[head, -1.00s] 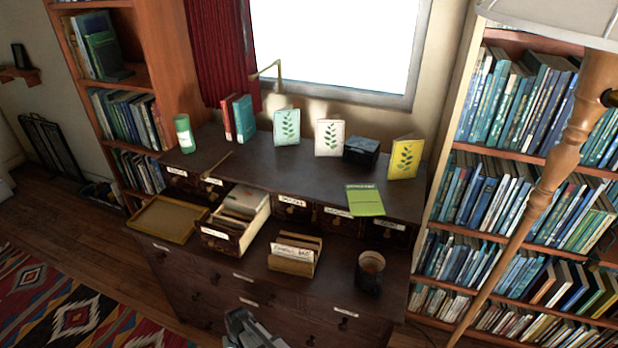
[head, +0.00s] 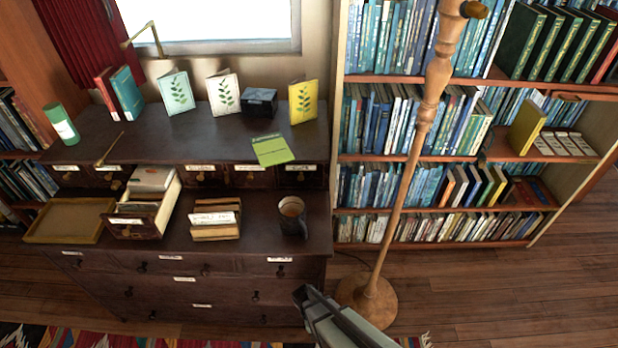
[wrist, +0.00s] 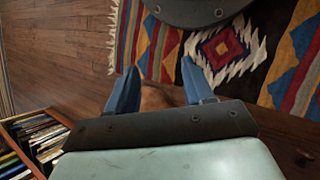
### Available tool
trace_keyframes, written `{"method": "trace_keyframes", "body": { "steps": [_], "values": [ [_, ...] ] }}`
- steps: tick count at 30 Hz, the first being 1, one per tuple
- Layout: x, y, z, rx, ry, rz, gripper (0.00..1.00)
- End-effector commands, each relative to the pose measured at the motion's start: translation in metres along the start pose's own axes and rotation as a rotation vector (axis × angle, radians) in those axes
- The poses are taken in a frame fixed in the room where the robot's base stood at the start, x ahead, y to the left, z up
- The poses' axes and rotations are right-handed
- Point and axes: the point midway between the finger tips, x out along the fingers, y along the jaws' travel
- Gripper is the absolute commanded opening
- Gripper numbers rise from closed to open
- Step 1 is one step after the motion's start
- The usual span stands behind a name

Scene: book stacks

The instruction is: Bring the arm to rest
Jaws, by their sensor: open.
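My gripper (wrist: 160,82) is open in the wrist view, its two blue fingers apart with nothing held between them. A rounded brown wooden surface shows beyond and between the fingers, with the patterned rug (wrist: 228,48) and floor further below. In the head view my gripper (head: 308,298) is at the bottom centre, in front of the dresser's right end and left of the floor lamp's base (head: 370,303). Its fingers are hard to make out there.
The dark dresser (head: 200,268) carries an open card drawer (head: 140,219), a card box (head: 216,218), a dark mug (head: 292,216) and an empty tray (head: 70,220). A full bookcase (head: 435,147) stands behind the lamp. Wooden floor (head: 500,290) is clear at right.

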Motion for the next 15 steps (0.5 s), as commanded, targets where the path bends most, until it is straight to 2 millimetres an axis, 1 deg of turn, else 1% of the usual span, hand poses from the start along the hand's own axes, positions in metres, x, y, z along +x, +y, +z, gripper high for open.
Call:
{"method": "trace_keyframes", "body": {
  "steps": [1,6,15],
  "values": [
    [0.007,0.012,0.013,0.011,-0.021,-0.022,0.52],
    [0.025,0.034,0.041,0.027,-0.067,-0.119,0.52],
    [0.045,0.058,0.090,0.058,-0.108,-0.319,0.52]
  ]
}}
